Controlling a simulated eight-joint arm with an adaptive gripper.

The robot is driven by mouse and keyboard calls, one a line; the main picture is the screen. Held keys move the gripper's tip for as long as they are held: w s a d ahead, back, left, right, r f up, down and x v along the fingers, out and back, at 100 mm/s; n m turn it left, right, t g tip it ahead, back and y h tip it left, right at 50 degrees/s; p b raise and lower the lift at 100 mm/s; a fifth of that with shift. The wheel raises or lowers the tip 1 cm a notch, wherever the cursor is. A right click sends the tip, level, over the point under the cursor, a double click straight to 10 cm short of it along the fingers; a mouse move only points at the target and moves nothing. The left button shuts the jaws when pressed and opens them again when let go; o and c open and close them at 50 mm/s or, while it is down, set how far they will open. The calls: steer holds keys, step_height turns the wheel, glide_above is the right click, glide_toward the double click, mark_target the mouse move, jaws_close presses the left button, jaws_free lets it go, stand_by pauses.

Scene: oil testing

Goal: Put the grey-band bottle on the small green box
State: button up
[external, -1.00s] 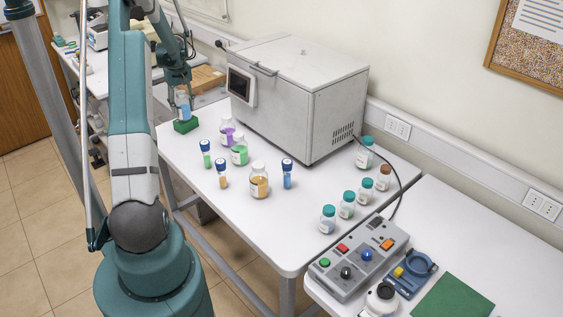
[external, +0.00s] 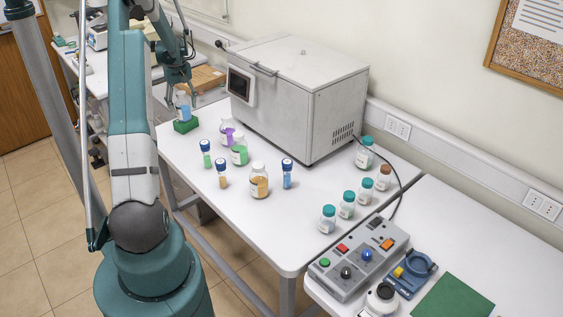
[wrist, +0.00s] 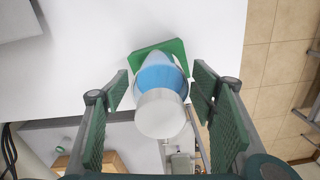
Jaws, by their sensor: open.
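The bottle with blue contents (external: 184,109) stands upright on the small green box (external: 186,127), at the far left corner of the table. In the wrist view its pale grey cap (wrist: 161,114) faces the camera, with the blue body (wrist: 160,77) beyond it and the green box (wrist: 174,48) beneath. I cannot clearly make out a grey band. My gripper (wrist: 160,90) is open, its finger pads on either side of the bottle with visible gaps. In the external view my gripper (external: 180,92) is at the bottle's upper part.
Purple (external: 227,133), green (external: 240,151) and orange-filled (external: 259,181) bottles and several blue-capped vials stand to the right. A large grey machine (external: 300,100) stands behind. Teal-capped bottles (external: 347,205) line the right side. The table edge is close to the green box.

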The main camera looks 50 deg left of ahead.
mark_target(181, 93)
step_height(181, 93, up, 11)
steer(key=shift+r+b, duration=0.1)
steer(key=shift+b, duration=0.2)
stand_by(0.8)
stand_by(0.3)
